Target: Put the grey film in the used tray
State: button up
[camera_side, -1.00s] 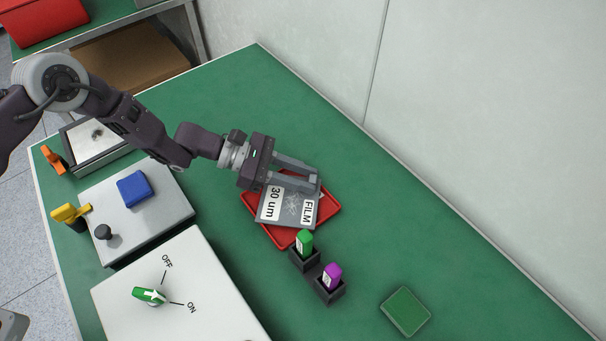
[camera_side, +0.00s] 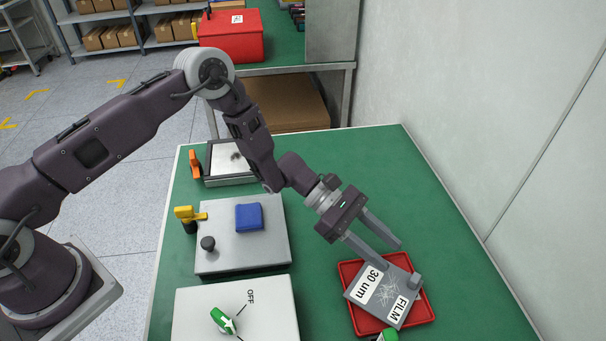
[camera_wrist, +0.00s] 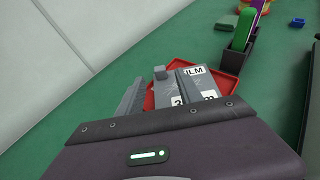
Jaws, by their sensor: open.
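The grey film (camera_side: 385,292), a plate labelled "30 um" and "FILM" with scratch-like marks, lies on the red tray (camera_side: 428,309), turned relative to it, with one corner reaching over the tray's left rim. A small grey block (camera_side: 415,281) stands at its right edge. My gripper (camera_side: 393,256) is open, its fingers at the film's upper side. In the wrist view the film (camera_wrist: 203,85) lies ahead of my gripper (camera_wrist: 158,92), partly hidden by a finger, and the red tray (camera_wrist: 228,84) shows around it. I cannot tell whether a finger touches the film.
A green-topped item (camera_side: 388,335) stands close below the tray; in the wrist view it (camera_wrist: 243,30) and a purple one (camera_wrist: 262,8) sit in dark holders. A grey box with a blue block (camera_side: 249,217) and a white OFF-marked panel (camera_side: 265,315) lie left. Green table is clear behind.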

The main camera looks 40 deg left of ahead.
notch_tip(320, 180, up, 13)
jog(key=s+a+m+g+y, duration=0.1)
jog(key=s+a+m, duration=0.2)
jog(key=m, duration=0.3)
jog(key=s+a+r+m+t+y, duration=0.2)
jog(key=s+a+r+m+y, duration=0.5)
jog(key=s+a+r, duration=0.7)
jog(key=shift+s+a+r+m+y, duration=0.15)
jog(key=shift+s+a+m+y, duration=0.25)
jog(key=shift+s+m, duration=0.55)
jog(key=shift+o, duration=0.6)
jog(key=s+a+m+t+y, duration=0.3)
jog(key=s+a, duration=0.5)
jog(key=a, duration=0.4)
jog(key=shift+s+t+y, duration=0.4)
jog(key=shift+t+y, duration=0.4)
